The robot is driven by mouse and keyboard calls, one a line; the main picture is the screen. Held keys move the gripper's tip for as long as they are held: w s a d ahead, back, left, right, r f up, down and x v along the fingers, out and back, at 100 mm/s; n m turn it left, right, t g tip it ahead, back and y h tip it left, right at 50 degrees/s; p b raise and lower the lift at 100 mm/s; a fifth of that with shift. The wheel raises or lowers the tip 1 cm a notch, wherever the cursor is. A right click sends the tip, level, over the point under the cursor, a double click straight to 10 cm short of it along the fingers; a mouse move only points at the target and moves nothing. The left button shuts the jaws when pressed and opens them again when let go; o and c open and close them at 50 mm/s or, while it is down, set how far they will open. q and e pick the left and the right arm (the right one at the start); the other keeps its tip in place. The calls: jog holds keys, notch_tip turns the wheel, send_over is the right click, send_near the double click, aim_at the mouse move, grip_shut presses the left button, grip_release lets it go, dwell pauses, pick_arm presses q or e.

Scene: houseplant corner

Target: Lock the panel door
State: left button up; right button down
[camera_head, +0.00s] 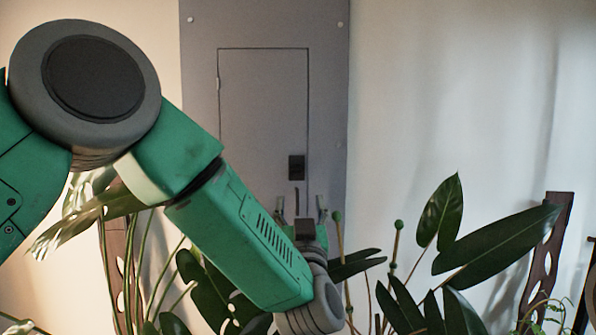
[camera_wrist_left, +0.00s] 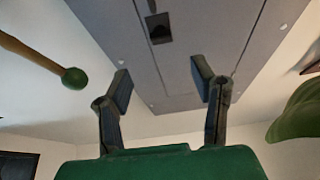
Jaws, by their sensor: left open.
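The grey panel (camera_head: 330,110) is mounted on the wall, with a rectangular door (camera_head: 262,100) that sits flush and looks closed. A small black latch (camera_head: 296,167) is at the door's lower right; it also shows in the left wrist view (camera_wrist_left: 158,28). My left gripper (camera_head: 302,212) is below the latch in the head view, partly hidden by my own wrist. In the left wrist view its two fingers (camera_wrist_left: 162,85) are apart with nothing between them, and the latch is beyond the fingertips. My right gripper is not in view.
Large leafy plants (camera_head: 500,243) fill the lower right, and more leaves (camera_head: 205,285) are beneath my left arm. Green-tipped stakes (camera_head: 398,226) stand near the gripper; one (camera_wrist_left: 73,77) is close to the left finger in the wrist view. The wall at right is bare.

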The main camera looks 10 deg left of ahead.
aim_at(297, 171)
pick_arm(q)
jog(key=p+x, duration=0.2)
jog(key=x, duration=1)
jog(key=shift+f+p, duration=0.15)
jog(key=shift+p, duration=0.2)
jog(key=c, duration=1.1)
